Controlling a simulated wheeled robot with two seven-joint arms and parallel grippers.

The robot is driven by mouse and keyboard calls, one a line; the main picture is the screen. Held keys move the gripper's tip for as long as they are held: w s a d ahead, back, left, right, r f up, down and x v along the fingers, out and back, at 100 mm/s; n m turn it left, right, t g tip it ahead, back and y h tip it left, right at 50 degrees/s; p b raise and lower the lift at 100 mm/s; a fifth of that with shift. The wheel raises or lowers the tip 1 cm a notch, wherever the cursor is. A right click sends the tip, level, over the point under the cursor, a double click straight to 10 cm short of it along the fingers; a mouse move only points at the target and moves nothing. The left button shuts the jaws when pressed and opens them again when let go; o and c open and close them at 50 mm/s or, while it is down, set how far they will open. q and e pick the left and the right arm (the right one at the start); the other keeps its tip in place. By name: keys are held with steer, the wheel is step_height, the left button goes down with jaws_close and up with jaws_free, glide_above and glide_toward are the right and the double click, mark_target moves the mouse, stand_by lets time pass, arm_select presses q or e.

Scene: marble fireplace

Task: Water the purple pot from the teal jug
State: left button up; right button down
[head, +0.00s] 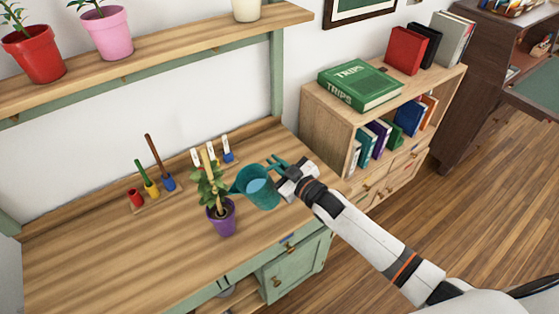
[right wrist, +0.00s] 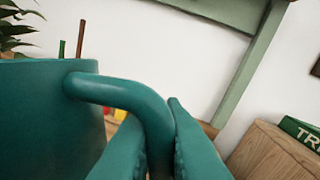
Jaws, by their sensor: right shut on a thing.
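The teal jug (head: 258,190) is held above the wooden bench and leans left toward the plant, with its spout among the leaves. Pale blue water shows inside its open top. The purple pot (head: 222,217) stands upright on the bench, holding a leafy plant tied to a stake. My right gripper (head: 281,166) is shut on the jug's handle, at the jug's right. In the right wrist view the jug (right wrist: 50,115) fills the left side, and its curved handle runs between my fingers (right wrist: 168,140). Whether water is flowing out cannot be told. My left gripper is not in view.
A rack (head: 157,200) with colored hand tools lies left of the plant. Small white-labelled items stand behind it. A shelf (head: 150,48) with a red pot (head: 35,55) and a pink pot (head: 106,34) hangs above. A bookcase (head: 330,125) stands at the right. The bench's left front is clear.

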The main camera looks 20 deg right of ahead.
mark_target(260, 165)
steer(key=shift+s+a+f+n+b, duration=0.15)
steer(key=shift+a+f+n+b, duration=0.4)
steer(key=shift+a+f+n, duration=0.3)
steer(key=shift+s+a+r+n+h+p, duration=0.1)
steer(key=shift+a+r+n+h+p, duration=0.15)
steer(key=shift+r+p, duration=0.25)
steer(key=shift+a+r+n+h+p, duration=0.15)
steer(key=shift+r+n+p, duration=0.15)
steer(key=shift+r+p, duration=0.15)
steer(key=shift+s+a+r+n, duration=0.1)
steer(key=shift+a+r+n, duration=0.15)
steer(key=shift+r+n, duration=0.05)
steer(key=shift+s+a+r+n+p, duration=0.1)
steer(key=shift+a+r+n+p, duration=0.3)
steer(key=shift+r+p, duration=0.5)
steer(key=shift+a+f, duration=0.1)
steer(key=shift+f, duration=0.15)
steer(key=shift+s+a+r+n+h+p, duration=0.1)
steer(key=shift+a+r+n+h+p, duration=0.25)
steer(key=shift+r+n+p, duration=0.35)
stand_by(1.3)
